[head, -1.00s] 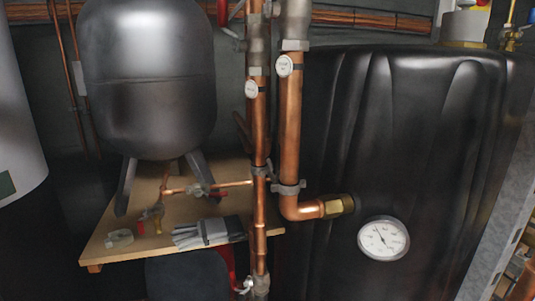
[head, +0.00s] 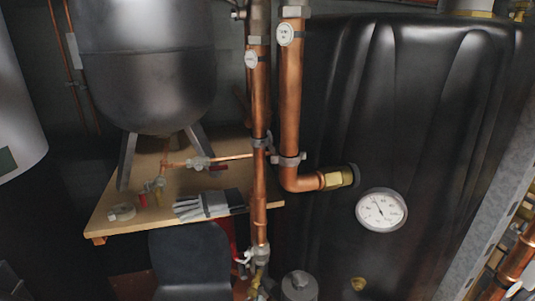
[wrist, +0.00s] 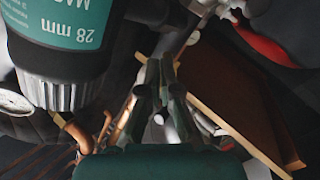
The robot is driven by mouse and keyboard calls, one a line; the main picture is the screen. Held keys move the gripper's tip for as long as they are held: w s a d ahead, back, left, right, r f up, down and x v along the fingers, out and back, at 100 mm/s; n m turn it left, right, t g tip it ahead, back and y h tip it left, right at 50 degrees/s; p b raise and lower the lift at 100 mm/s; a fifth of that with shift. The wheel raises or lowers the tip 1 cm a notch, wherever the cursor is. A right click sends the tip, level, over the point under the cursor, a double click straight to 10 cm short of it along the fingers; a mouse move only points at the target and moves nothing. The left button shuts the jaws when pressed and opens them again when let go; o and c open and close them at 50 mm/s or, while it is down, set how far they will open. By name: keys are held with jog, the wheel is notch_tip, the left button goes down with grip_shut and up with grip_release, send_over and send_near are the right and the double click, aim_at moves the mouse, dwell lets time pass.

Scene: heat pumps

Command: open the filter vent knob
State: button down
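No part is clearly marked as the filter vent knob. In the wrist view, a green-labelled black canister (wrist: 65,25) marked "28 mm" hangs upside down in the picture at upper left, with a ribbed grey cap (wrist: 62,95) at its end. In the head view, a grey cylinder with a small round top (head: 298,285) shows at the bottom edge; I cannot tell if it is the same unit. My gripper (wrist: 160,72) shows in the wrist view, its dark fingers right of the cap and apart from it. The gap between the fingertips is unclear. Nothing is visibly held.
Copper pipes (head: 289,110) run down the middle. A wooden shelf (head: 120,222) holds a glove (head: 210,205) and small fittings below a grey tank (head: 145,80). A large black tank (head: 420,120) with a dial gauge (head: 381,210) fills the right. A metal post (head: 480,230) stands far right.

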jog(key=shift+r, duration=0.15)
jog(key=s, duration=0.6)
jog(key=shift+a+f, duration=0.3)
jog(key=shift+a, duration=0.1)
dwell(0.3)
jog(key=w+a, duration=0.1)
jog(key=w, duration=0.5)
jog(key=shift+w+f, duration=0.25)
jog(key=shift+f, duration=0.15)
dwell(0.5)
jog(key=shift+r, duration=0.15)
dwell(0.6)
